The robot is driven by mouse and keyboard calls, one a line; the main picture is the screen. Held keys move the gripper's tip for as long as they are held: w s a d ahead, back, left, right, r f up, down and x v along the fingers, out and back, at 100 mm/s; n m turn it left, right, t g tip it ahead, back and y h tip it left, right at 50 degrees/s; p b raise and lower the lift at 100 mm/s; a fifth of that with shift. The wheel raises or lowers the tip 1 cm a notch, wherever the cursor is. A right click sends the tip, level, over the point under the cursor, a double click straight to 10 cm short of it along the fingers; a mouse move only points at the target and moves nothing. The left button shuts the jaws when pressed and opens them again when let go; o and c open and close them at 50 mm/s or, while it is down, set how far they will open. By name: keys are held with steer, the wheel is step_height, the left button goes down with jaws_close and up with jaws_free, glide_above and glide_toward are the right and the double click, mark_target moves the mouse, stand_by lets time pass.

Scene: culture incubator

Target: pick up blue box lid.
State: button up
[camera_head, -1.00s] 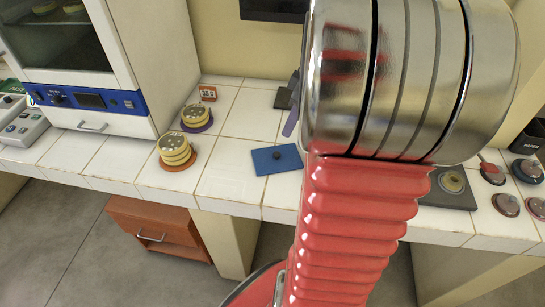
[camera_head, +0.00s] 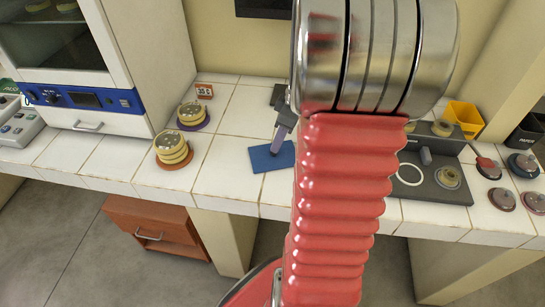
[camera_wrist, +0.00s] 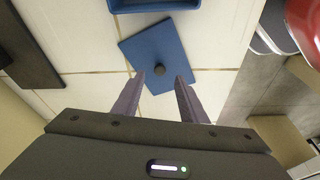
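The blue box lid (camera_head: 265,158) is a flat blue plate lying on the white tiled counter. My red arm hides part of the counter right of the lid.
A blue open box (camera_wrist: 155,4) stands beside the lid. Two stacks of yellowish dishes, on an orange base (camera_head: 173,165) and a purple base (camera_head: 194,126), stand left of it. An incubator (camera_head: 80,65) is at the left, a dark grey station (camera_head: 437,190) at the right.

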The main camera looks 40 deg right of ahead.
mark_target(274, 154)
steer(key=shift+x, duration=2.6)
jaws_close()
